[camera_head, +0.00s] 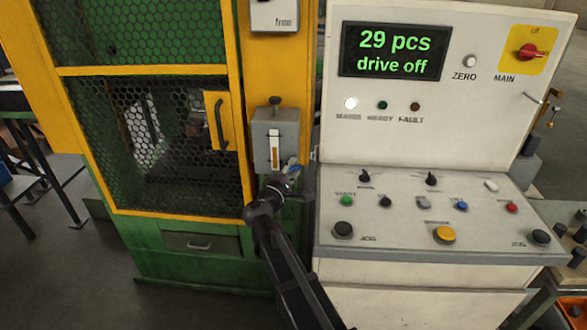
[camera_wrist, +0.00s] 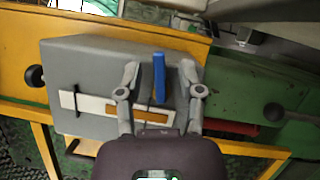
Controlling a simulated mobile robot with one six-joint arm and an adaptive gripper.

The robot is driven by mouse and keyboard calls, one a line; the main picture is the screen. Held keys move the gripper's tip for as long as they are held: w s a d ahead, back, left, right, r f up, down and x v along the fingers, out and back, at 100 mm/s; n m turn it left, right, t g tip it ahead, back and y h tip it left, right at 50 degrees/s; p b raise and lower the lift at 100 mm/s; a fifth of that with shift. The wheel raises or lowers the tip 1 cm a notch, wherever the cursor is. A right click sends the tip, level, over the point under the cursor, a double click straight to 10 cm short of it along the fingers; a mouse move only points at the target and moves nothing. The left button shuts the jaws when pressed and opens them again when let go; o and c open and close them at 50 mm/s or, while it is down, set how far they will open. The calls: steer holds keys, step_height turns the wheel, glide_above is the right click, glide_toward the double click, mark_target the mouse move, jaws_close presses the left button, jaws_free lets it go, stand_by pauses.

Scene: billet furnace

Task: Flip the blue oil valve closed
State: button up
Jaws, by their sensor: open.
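My gripper (camera_wrist: 159,72) is open, with one finger on each side of the lever. A gap shows on both sides, so neither finger appears to touch it. In the head view, my gripper (camera_head: 284,182) is at the lower right of the grey box (camera_head: 262,127). Only a small bit of the blue valve (camera_head: 292,164) shows there; the rest is hidden by my gripper.
The grey box carries a gauge strip with an amber section (camera_head: 275,153) and a dark knob (camera_head: 275,101). A yellow-framed mesh door (camera_head: 160,130) is at the left. A pale control console (camera_head: 420,200) stands close on the right, reading "29 pcs, drive off".

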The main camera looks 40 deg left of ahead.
jaws_close()
stand_by(0.3)
steer(key=shift+m+g+p, duration=0.3)
steer(key=shift+m+p, duration=0.2)
steer(key=shift+m, duration=0.2)
steer(key=shift+f+m, duration=0.2)
steer(key=shift+m, duration=0.5)
jaws_free()
